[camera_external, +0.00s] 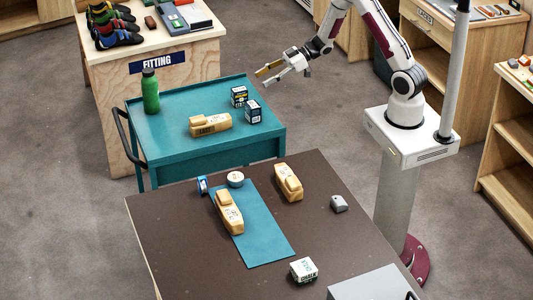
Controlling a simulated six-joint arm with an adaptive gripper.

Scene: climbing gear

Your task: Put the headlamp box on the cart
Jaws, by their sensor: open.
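Two small dark blue and white boxes stand close together on the teal cart (165,152), near its right side. One box (239,96) is behind and the other box (253,111) is in front. They look like headlamp boxes, but their labels are too small to read. My gripper (261,77) is open and empty, in the air above the cart's back right edge. It is above and right of the two boxes, apart from both.
The cart also carries a green bottle (150,91) and a wooden foot form (210,125). The brown table (165,220) in front holds two more forms, a teal mat (265,238), a white round tin (235,179), a small blue item (202,185), a chalk box (303,270) and a grey block (339,204).

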